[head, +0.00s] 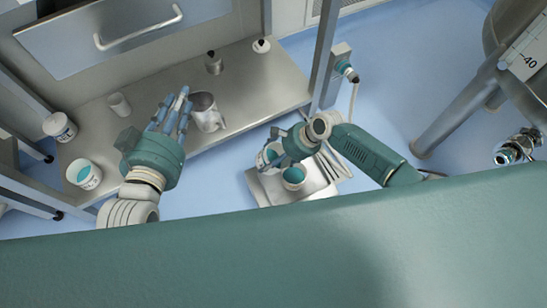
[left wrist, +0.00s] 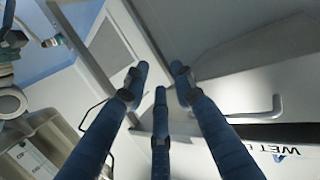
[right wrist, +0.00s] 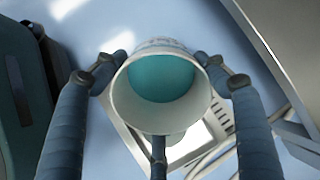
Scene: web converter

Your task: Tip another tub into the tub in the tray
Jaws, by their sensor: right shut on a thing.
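My right gripper (head: 279,150) is shut on a white tub (head: 266,160) with teal contents, held above the steel tray. In the right wrist view the held tub (right wrist: 122,100) shows its open mouth and the teal inside, with fingers on both sides of its wall. My left gripper (head: 176,97) is open and empty above the bench, beside a steel jug.
On the steel bench (head: 250,85) stand the steel jug (head: 206,112), a pale cup (head: 119,105), and small bottles (head: 214,63) at the back. More white tubs stand at the left (head: 84,175) and (head: 60,127). A drawer with a handle (head: 140,30) overhangs the bench. A metal post (head: 322,50) rises behind the tray.

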